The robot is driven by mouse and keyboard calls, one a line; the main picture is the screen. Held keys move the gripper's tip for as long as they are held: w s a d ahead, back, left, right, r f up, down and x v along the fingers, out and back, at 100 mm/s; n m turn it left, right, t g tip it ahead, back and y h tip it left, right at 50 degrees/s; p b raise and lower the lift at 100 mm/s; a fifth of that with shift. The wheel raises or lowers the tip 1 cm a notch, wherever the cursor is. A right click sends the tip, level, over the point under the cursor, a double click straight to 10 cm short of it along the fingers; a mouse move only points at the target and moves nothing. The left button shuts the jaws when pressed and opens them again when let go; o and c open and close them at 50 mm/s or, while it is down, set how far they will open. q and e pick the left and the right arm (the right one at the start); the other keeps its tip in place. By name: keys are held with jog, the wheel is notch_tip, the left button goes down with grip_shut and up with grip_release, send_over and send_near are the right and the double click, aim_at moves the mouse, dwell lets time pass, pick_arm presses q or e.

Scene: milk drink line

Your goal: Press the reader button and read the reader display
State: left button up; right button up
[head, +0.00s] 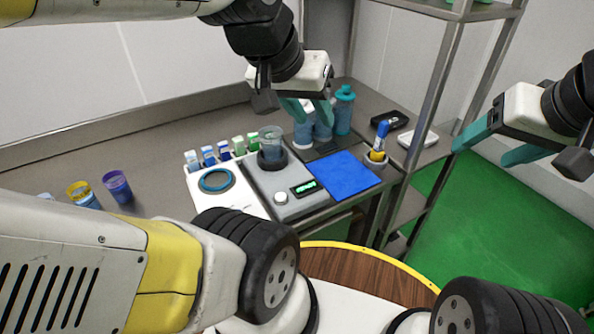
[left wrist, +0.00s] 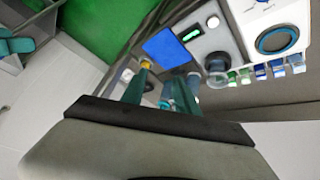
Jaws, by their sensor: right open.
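The grey reader (head: 262,186) stands on the bench with a clear cup (head: 271,143) in its dark round well. Its white round button (head: 280,198) is at the front, and its small display (head: 303,188) glows green; the characters are too small to read. In the left wrist view the button (left wrist: 213,21) and lit display (left wrist: 190,35) also show. My left gripper (head: 308,114) is open above the back of the bench, in front of teal-capped bottles, apart from the button. My right gripper (head: 482,150) is open and empty at the right, over the green floor.
A blue mat (head: 343,174) lies right of the reader. A white device with a teal ring (head: 215,180) is at its left. Small vials line the back. Teal-capped bottles (head: 344,112) stand behind the mat. A metal rack post (head: 438,85) rises between my grippers.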

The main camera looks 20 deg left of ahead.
pick_arm(q)
grip_shut()
dwell(1.6)
